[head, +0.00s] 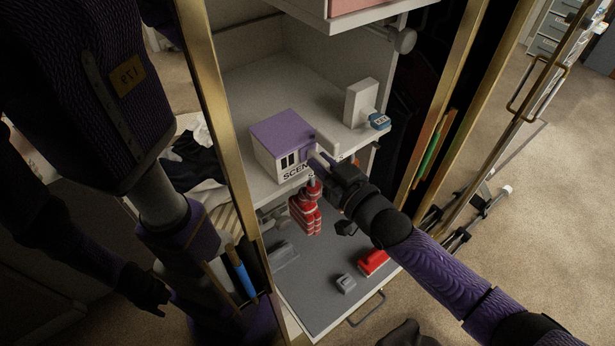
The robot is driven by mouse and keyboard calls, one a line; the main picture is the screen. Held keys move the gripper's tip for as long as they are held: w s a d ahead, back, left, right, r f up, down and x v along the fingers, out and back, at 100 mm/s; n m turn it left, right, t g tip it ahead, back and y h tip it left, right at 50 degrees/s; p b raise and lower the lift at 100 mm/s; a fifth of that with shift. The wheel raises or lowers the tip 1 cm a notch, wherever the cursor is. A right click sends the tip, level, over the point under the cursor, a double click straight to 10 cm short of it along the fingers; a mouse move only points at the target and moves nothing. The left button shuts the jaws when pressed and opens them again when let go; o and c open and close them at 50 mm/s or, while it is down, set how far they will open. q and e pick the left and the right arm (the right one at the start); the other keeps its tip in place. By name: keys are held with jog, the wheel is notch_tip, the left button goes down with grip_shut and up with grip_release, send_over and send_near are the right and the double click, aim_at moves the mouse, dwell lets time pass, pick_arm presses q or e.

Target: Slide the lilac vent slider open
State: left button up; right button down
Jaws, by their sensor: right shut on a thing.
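A white box with a lilac top (283,130) stands on the upper shelf. Its front has dark upright slots (289,161) and black lettering below, partly hidden. The lilac vent slider (306,155) shows at the right part of this front, beside the slots. My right gripper (317,163) reaches in from the right and is shut at the slider; its fingers hide part of it and the box's right corner. My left gripper (148,290) hangs low at the left, dark and away from the box; its jaw state is unclear.
A white block (361,102) and a small blue-labelled item (379,121) stand on the shelf to the right. The grey drawer (310,290) holds a red item (373,262) and a grey piece (345,284). Brass posts (222,125) flank the shelf.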

jog(key=shift+w+d+f, duration=0.1)
jog(key=shift+w+d, duration=0.05)
jog(key=shift+d, duration=0.1)
jog(key=c, duration=0.6)
grip_release()
jog(key=shift+d, duration=0.1)
jog(key=p+v, duration=0.1)
jog(key=v, duration=0.8)
jog(key=shift+s+d, duration=0.2)
jog(key=shift+s, duration=0.15)
